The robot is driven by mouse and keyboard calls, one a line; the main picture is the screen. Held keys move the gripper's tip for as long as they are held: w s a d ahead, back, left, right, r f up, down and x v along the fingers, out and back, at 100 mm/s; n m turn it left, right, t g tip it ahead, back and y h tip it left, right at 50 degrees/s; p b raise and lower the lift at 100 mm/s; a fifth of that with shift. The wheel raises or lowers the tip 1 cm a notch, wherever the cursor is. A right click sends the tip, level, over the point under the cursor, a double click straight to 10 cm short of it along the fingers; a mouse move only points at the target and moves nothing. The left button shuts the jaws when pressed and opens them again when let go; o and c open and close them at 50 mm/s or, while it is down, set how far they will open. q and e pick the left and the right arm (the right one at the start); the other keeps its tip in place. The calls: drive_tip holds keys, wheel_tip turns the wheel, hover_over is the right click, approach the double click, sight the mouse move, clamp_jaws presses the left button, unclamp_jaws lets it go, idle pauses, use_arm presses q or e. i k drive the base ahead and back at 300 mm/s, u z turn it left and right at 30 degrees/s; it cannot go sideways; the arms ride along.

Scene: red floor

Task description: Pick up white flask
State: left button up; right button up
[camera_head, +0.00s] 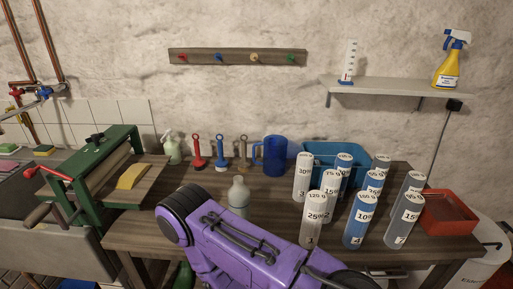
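A white flask (239,194) with a narrow neck stands upright near the middle of the wooden table (205,178). A large purple and black part, apparently a link of my arm, crosses the foreground and hides the flask's base. From this view I cannot tell whether that part touches the flask. No gripper fingers show in the head view.
Several white, blue and grey labelled cylinders (312,222) crowd the table's right side, before a blue bin (325,150). A blue jug (272,157) and small-handled tools (221,155) stand behind the flask. A green press (92,175) is left; a red tray (448,212) is right.

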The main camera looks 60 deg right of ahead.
sight(239, 200)
drive_tip(key=k, duration=0.4)
drive_tip(key=z, duration=0.9)
